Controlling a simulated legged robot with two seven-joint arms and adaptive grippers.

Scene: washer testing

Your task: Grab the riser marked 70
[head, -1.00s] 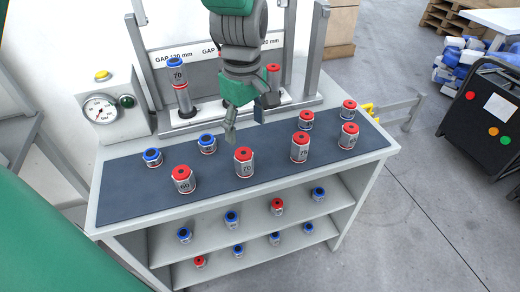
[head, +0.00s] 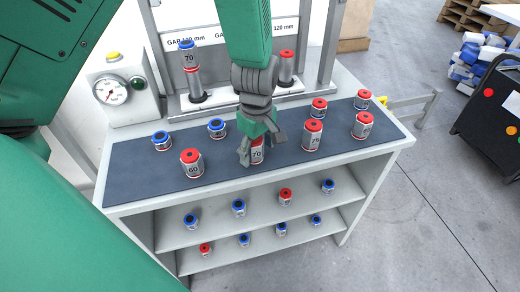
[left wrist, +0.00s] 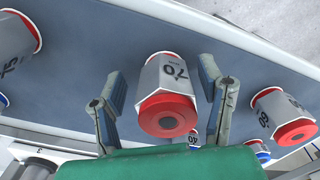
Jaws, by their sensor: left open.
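The red-topped riser marked 70 (head: 257,154) stands on the dark mat, partly hidden behind my left gripper (head: 262,147) in the head view. In the left wrist view the same riser (left wrist: 168,80) sits between the two fingers of my left gripper (left wrist: 163,105). The gripper is open, with one finger on each side and visible gaps to the riser. Another riser marked 70 (head: 190,65), with a blue top, stands in the gap fixture at the back. My right gripper is not in view.
On the mat (head: 225,174), a riser marked 60 (head: 192,164) stands to the left and one marked 75 (head: 312,136) to the right. More risers stand behind, at far right and on the shelves below (head: 260,218). A gauge box (head: 120,92) stands at back left.

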